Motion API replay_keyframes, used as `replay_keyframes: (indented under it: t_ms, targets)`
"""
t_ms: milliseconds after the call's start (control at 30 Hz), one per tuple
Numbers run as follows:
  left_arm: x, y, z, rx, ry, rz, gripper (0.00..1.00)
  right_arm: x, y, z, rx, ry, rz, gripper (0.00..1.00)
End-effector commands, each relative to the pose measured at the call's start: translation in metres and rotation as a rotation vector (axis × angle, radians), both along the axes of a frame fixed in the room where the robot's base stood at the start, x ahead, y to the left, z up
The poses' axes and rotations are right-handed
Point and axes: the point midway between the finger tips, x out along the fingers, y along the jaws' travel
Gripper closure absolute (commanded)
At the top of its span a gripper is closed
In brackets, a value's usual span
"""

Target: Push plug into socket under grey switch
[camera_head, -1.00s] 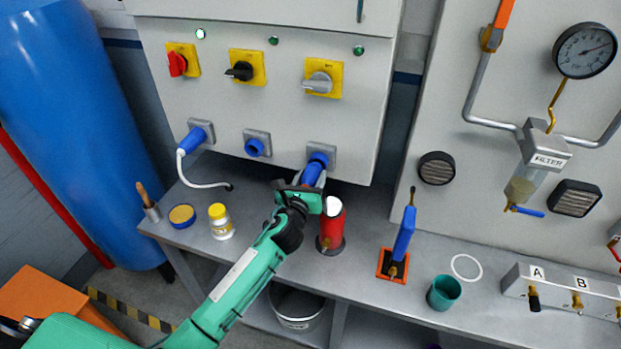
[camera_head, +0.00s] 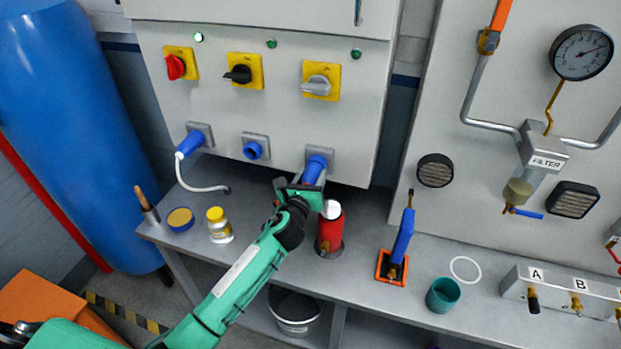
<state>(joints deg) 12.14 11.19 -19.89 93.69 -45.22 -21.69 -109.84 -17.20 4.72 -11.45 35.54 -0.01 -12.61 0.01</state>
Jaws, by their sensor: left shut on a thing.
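The grey switch (camera_head: 317,85) sits on a yellow plate at the right of the cabinet's row. The socket (camera_head: 321,154) below it has a grey square plate. A blue plug (camera_head: 312,172) is at this socket, lined up with its opening; how deep it sits cannot be told. My left gripper (camera_head: 302,190) is shut on the plug's lower end, just below the socket, and its fingers partly hide the plug. My right gripper is not in view.
A second blue plug (camera_head: 189,145) with a white cable is in the left socket. The middle socket (camera_head: 254,149) is empty. A red bottle (camera_head: 330,230) stands close right of my gripper. A yellow-capped jar (camera_head: 219,225) and a blue tool (camera_head: 402,240) stand on the bench.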

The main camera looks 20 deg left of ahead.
Motion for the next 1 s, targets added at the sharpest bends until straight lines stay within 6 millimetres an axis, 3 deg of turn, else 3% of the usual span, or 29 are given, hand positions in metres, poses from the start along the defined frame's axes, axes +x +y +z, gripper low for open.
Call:
replay_keyframes:
  t_ms: [433,467,600,1000]
  targets:
    - [0.0049,-0.0003,0.0012,0.000,-0.002,-0.001,0.90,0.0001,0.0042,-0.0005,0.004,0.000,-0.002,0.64]
    - [0.0048,-0.0003,0.0012,0.000,-0.002,-0.001,0.52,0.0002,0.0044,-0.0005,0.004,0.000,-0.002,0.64]
    - [0.0048,-0.0002,0.0010,0.000,-0.001,-0.001,0.28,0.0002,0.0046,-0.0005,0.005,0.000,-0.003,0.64]
    - [-0.0031,0.0000,-0.0017,0.001,0.001,-0.001,0.28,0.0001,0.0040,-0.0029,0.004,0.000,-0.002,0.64]
